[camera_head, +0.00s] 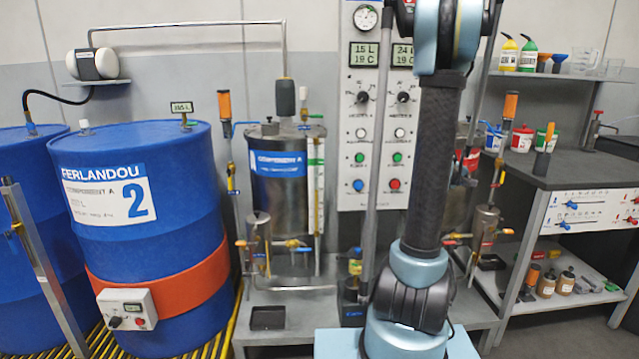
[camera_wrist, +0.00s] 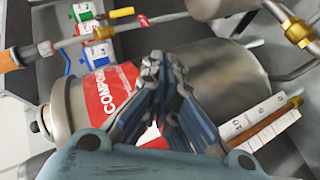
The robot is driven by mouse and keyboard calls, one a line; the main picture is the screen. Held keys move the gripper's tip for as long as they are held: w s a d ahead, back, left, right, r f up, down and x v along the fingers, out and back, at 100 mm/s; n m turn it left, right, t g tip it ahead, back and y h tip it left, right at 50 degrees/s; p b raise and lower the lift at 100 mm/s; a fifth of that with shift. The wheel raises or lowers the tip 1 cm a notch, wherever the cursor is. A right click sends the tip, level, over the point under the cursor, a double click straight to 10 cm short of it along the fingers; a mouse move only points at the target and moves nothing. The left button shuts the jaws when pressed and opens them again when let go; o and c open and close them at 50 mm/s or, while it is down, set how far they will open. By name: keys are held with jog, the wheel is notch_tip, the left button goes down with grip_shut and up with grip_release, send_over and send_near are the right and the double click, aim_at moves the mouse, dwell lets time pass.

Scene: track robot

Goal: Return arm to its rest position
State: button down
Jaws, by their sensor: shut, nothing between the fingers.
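My arm (camera_head: 436,160) stands upright at the right of centre in the head view, with its upper part running out of the top of the picture. My gripper is not visible in the head view. In the wrist view my gripper (camera_wrist: 163,66) points up the picture, its blue-grey fingers brought together at the tips with nothing between them. Behind the fingers is a steel tank with a red component label (camera_wrist: 112,92). The gap between fingertips and tank cannot be told.
A control panel (camera_head: 357,150) stands right behind my arm. Blue drums (camera_head: 140,250) and a steel component A tank (camera_head: 290,200) are at left. A workbench (camera_head: 590,175) with bottles and a shelf stands at right. Pipes (camera_wrist: 290,30) and an orange-handled valve (camera_wrist: 8,60) surround my gripper.

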jog(key=s+a+f+m+g+y, duration=0.1)
jog(key=s+a+f+g+y, duration=0.1)
jog(key=s+a, duration=0.9)
jog(key=s+a+f+m+g+y, duration=0.1)
jog(key=s+a+f+y, duration=0.3)
jog(key=s+a, duration=0.8)
jog(key=s+a+f+m+g+y, duration=0.1)
jog(key=s+a+f+g+y, duration=0.1)
jog(key=s+a, duration=1)
jog(key=shift+f+g+y, duration=0.4)
jog(key=shift+f+y, duration=0.35)
jog(key=shift+y, duration=0.35)
jog(key=shift+a, duration=0.1)
jog(key=shift+w+f, duration=0.2)
jog(key=shift+w, duration=0.25)
